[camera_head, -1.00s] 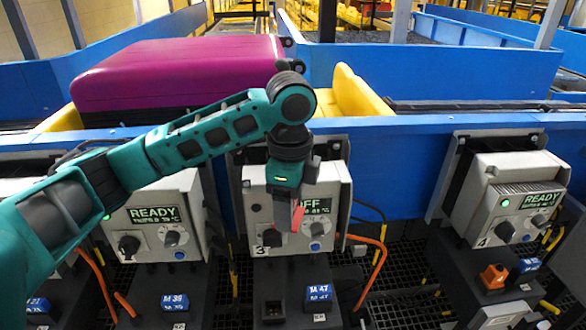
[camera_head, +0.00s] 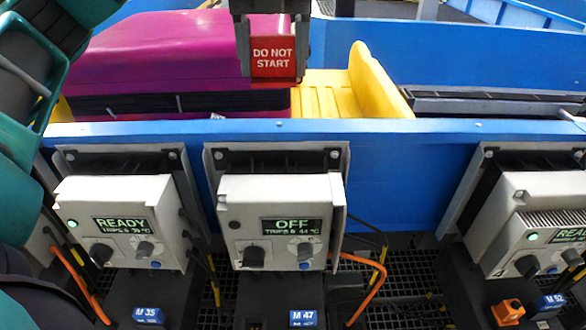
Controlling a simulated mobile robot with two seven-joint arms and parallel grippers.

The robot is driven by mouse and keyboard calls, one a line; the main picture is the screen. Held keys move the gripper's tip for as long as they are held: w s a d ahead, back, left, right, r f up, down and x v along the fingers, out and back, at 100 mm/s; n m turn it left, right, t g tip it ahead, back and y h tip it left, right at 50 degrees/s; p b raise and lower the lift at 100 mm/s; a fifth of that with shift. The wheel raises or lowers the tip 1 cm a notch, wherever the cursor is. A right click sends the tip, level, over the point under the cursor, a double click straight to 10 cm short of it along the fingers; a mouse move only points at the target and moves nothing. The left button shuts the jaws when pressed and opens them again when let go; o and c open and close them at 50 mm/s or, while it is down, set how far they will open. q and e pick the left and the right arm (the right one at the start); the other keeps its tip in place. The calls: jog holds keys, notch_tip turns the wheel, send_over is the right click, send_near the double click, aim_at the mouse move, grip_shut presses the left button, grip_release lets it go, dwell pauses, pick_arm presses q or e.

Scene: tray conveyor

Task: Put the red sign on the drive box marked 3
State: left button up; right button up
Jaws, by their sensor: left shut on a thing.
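The red sign (camera_head: 273,62) reads "DO NOT START" and faces me at the top middle of the head view. My left gripper (camera_head: 273,45) is shut on it, with a dark finger at each side. The sign hangs upright above and apart from the middle drive box (camera_head: 276,205), with the suitcase and yellow tray behind it in the picture. That box, marked 3 in the earlier view, is pale grey, its display reads OFF, and no sign is on it. Its number is hard to read now. My right gripper is out of view.
A drive box (camera_head: 120,200) reading READY stands at left, and drive box 4 (camera_head: 520,215) at right. A magenta suitcase (camera_head: 170,55) lies in a yellow tray (camera_head: 368,80) behind the blue rail (camera_head: 420,130). Orange cables (camera_head: 379,290) hang beside the boxes.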

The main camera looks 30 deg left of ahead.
aim_at(279, 187)
pick_arm(q)
jog(key=shift+w+f, duration=0.1)
jog(key=shift+f, duration=0.25)
jog(key=f, duration=1.9)
jog(key=shift+s+f, duration=0.1)
jog(key=shift+s, duration=0.1)
jog(key=shift+f, duration=0.2)
jog(key=o, duration=1.1)
jog(key=shift+o, duration=0.2)
notch_tip(279, 187, up, 12)
jog(key=shift+r, duration=0.2)
jog(key=shift+s, duration=0.1)
